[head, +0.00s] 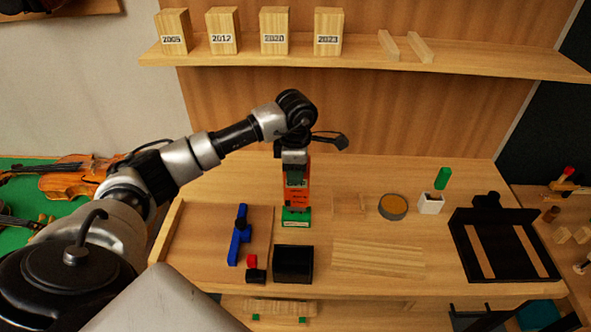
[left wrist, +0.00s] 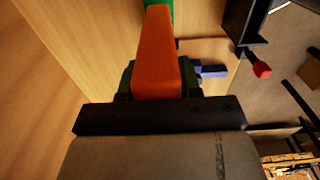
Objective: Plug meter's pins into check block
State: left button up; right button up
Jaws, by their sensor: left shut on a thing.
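The meter (head: 296,196) is an orange-red upright box with a dark display face. My left gripper (head: 295,162) is shut on its upper part and points down from above. The green check block (head: 296,218) stands on the bench directly below the meter. The meter's lower end meets the block in the head view; the pins are hidden, so I cannot tell whether they are in. In the left wrist view the orange meter (left wrist: 157,50) runs out from between the fingers, and green from the block (left wrist: 166,8) shows beyond it. My right gripper is out of view.
To the right are a round tin (head: 393,207), a white cup (head: 431,204) and a black frame (head: 503,246). A shelf (head: 360,60) crosses behind.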

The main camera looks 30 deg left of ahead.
pick_arm(q)
jog(key=shift+f+b, duration=0.5)
jog(key=shift+f, duration=0.05)
dwell(0.8)
jog(key=shift+f+b, duration=0.5)
jog(key=shift+f, duration=0.15)
dwell(0.4)
jog(key=shift+s+d+f, duration=0.1)
jog(key=shift+f, duration=0.05)
dwell(1.1)
jog(key=shift+r+p, duration=1.95)
jog(key=shift+r, duration=1.65)
